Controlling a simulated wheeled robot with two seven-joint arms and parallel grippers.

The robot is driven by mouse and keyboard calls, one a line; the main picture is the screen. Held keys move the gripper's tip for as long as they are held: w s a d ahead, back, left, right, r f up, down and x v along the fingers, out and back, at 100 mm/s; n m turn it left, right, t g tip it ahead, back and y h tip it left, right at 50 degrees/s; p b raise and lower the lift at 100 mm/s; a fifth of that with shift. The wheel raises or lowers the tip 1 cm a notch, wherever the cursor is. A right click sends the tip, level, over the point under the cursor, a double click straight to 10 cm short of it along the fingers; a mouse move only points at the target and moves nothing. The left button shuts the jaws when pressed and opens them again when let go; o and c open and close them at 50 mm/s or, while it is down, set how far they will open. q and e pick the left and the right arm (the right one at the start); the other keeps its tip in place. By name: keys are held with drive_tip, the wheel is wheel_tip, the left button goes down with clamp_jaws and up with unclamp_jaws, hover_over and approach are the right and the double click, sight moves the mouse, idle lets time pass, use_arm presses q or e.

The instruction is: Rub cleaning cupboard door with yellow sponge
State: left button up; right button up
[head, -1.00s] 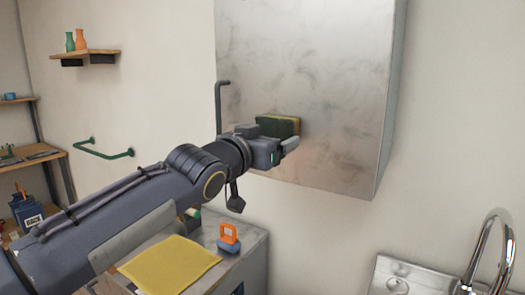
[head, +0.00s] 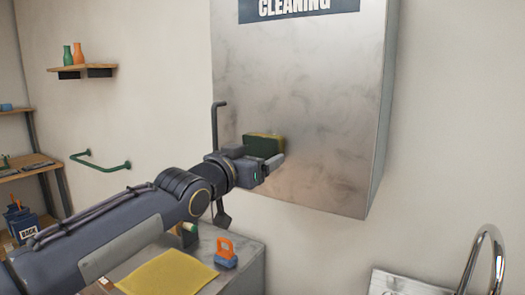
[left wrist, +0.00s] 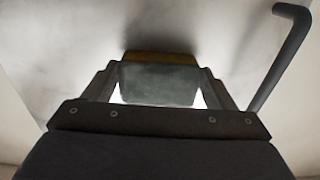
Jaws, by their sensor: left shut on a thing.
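The cleaning cupboard door (head: 310,90) is a grey metal panel with dark smudges and a "CLEANING" label at its top. My left gripper (head: 265,165) is in front of its lower left part. It is shut on the sponge (head: 264,144), which looks dark green with a yellow edge. In the left wrist view the sponge (left wrist: 158,82) sits between the two fingers, with its yellow edge toward the door (left wrist: 75,45). It looks to be against the door or very close to it; I cannot tell which. My right gripper is not in view.
A dark door handle (head: 214,125) stands just left of my left gripper. Below are a yellow cloth (head: 165,273) and an orange-and-blue clip-like object (head: 225,252) on a grey counter. A tap (head: 485,250) is at lower right. A green rail (head: 100,163) is on the wall.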

use_arm(q)
drive_tip(key=shift+w+a+f, duration=0.25)
drive_tip(key=shift+a, duration=0.1)
drive_tip(key=b+v, duration=0.1)
drive_tip(key=v, duration=0.4)
drive_tip(key=shift+s+b, duration=0.3)
drive_tip(key=shift+s, duration=0.05)
drive_tip(key=b+v, duration=0.2)
drive_tip(key=v, duration=0.1)
drive_tip(key=shift+r+b, duration=0.1)
drive_tip(key=shift+b, duration=0.25)
idle(0.4)
